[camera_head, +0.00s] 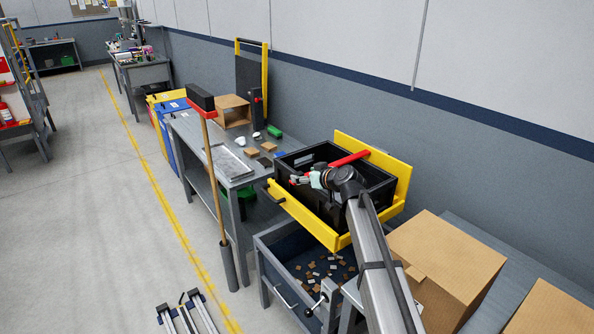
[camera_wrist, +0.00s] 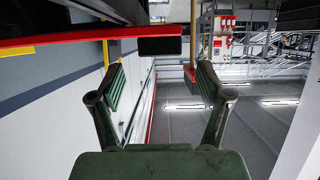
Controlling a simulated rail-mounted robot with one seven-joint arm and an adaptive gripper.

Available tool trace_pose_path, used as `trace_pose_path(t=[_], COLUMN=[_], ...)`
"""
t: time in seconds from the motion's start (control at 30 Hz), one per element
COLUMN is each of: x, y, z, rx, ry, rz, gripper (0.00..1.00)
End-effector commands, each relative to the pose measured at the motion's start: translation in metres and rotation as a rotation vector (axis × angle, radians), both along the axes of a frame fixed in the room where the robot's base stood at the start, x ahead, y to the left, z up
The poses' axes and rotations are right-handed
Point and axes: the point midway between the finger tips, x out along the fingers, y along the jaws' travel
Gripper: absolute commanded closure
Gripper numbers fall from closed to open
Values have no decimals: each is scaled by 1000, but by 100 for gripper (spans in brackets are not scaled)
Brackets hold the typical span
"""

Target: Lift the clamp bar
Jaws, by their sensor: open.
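The clamp bar, which I take to be the red bar (camera_head: 350,158), lies across the top of a black crate (camera_head: 328,208) in a yellow frame (camera_head: 374,165). In the wrist view a long red bar (camera_wrist: 90,40) with a black end block (camera_wrist: 160,46) runs in from the left, beyond my fingertips. My gripper (camera_wrist: 158,75) is open, with nothing between its fingers. In the head view my gripper (camera_head: 297,180) is small, over the crate's left part, apart from the bar; its fingers are hard to make out there.
A bench (camera_head: 195,140) with small blocks stands left of the crate. A long-handled tool (camera_head: 210,160) leans upright at its front. A bin of small pieces (camera_head: 318,265) sits below the crate. Cardboard boxes (camera_head: 440,255) stand at the right, and a wall runs behind.

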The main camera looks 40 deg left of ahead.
Motion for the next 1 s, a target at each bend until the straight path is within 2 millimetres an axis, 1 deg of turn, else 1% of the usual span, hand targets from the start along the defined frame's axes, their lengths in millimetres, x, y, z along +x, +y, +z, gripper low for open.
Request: trace_pose_path(t=[0.03,0.1,0.3,0.5,0.73,0.77,0.8,0.87,0.9,0.97,1.0], x=[4,6,11,12,11,11,11,11,11,11,11], y=[12,22,41,47,47,47,47,47,47,47,47], z=[-1,-6,-16,-20,-20,-20,-20,-20,-20,-20,-20], rx=[-2,-2,-1,0,0,0,0,0,0,0,0], ry=[2,1,1,0,0,0,0,0,0,0,0], rz=[1,2,1,0,0,0,0,0,0,1,1], gripper=[23,23,23,23,23,30,44,65,80,100,100])
